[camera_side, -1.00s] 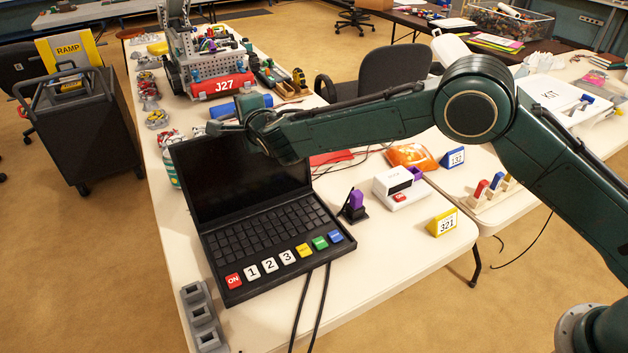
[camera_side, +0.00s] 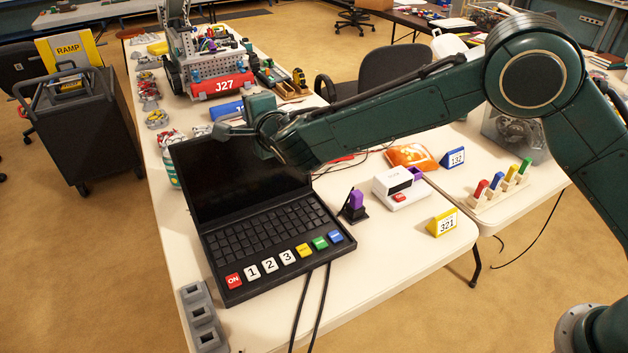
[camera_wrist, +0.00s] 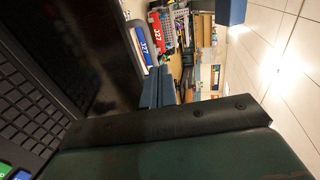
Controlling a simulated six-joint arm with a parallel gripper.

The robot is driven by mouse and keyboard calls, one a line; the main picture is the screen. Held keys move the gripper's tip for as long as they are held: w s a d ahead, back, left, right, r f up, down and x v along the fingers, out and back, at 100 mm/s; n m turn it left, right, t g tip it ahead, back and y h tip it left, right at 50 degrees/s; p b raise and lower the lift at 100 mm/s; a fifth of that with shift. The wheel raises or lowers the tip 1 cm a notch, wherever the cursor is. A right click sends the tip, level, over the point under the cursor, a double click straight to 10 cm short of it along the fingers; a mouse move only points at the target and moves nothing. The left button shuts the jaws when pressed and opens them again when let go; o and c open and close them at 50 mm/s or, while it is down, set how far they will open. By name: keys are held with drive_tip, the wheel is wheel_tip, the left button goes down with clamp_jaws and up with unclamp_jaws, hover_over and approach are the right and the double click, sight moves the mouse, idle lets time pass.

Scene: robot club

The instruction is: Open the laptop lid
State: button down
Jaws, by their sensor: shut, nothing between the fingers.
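The black laptop stands open on the white table in the side view, its keyboard (camera_side: 265,235) flat and its lid (camera_side: 235,180) raised and leaning back. The dark screen also shows in the wrist view (camera_wrist: 85,45), with part of the keyboard at the left edge. My gripper (camera_side: 226,129) is at the top edge of the lid, and its fingers are shut and empty. In the wrist view the fingers (camera_wrist: 158,90) appear beside the lid's edge. I cannot tell whether they touch the lid. My forearm hides the lid's upper right corner.
A purple part on a black stand (camera_side: 355,206), a white device (camera_side: 400,188) and a yellow 321 block (camera_side: 442,223) stand right of the laptop. Grey holders (camera_side: 203,318) sit at the near left edge. Black cables (camera_side: 310,300) run from the laptop's front.

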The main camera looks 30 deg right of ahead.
drive_tip(key=r+v, duration=0.1)
drive_tip(key=v, duration=0.6)
drive_tip(key=shift+s+d, duration=0.1)
drive_tip(key=s+d+r+n+g+h, duration=0.15)
drive_tip(key=s+d+r+n, duration=0.35)
drive_tip(key=d, duration=0.6)
drive_tip(key=s+d+r+n+g, duration=0.1)
drive_tip(key=s+d+r+g, duration=0.25)
drive_tip(key=s+d, duration=0.55)
drive_tip(key=s+d+f+n+g, duration=0.1)
drive_tip(key=s+d+n, duration=0.2)
drive_tip(key=s, duration=0.5)
drive_tip(key=s+d+f+n+g+y, duration=0.1)
drive_tip(key=s+d+n+g, duration=0.1)
drive_tip(key=s+n, duration=0.3)
drive_tip(key=s+d+f+n+g, duration=0.1)
drive_tip(key=s+d+n, duration=0.3)
drive_tip(key=s, duration=0.8)
drive_tip(key=shift+s+d, duration=0.3)
drive_tip(key=shift+d, duration=0.1)
